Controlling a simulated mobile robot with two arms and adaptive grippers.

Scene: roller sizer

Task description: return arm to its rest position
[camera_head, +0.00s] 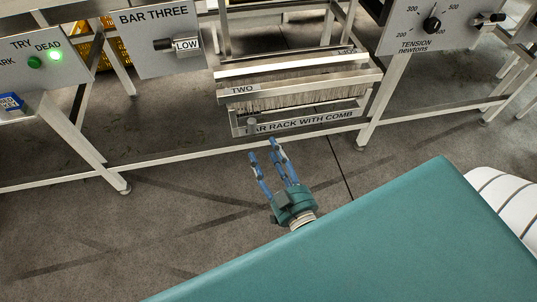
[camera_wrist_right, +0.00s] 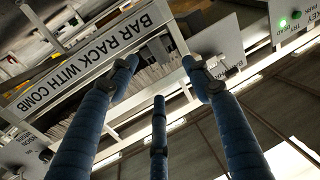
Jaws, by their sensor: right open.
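My right gripper (camera_head: 268,160) is teal with blue fingers. It is open and empty, in front of the bar rack (camera_head: 298,122) labelled "BAR RACK WITH COMB". In the head view its fingertips appear just below the rack's label. In the right wrist view my blue fingers (camera_wrist_right: 160,80) are spread, with nothing between them, and the rack's label plate (camera_wrist_right: 85,60) lies beyond them on the left. I cannot tell whether a fingertip touches the rack. My left gripper is not in view.
A "BAR THREE" panel (camera_head: 155,42) with a lever at LOW stands left of the rack. A "TRY DEAD" panel (camera_head: 35,60) with a lit green lamp is at far left. A tension dial panel (camera_head: 432,25) is at right. Floor (camera_head: 130,240) at lower left is clear.

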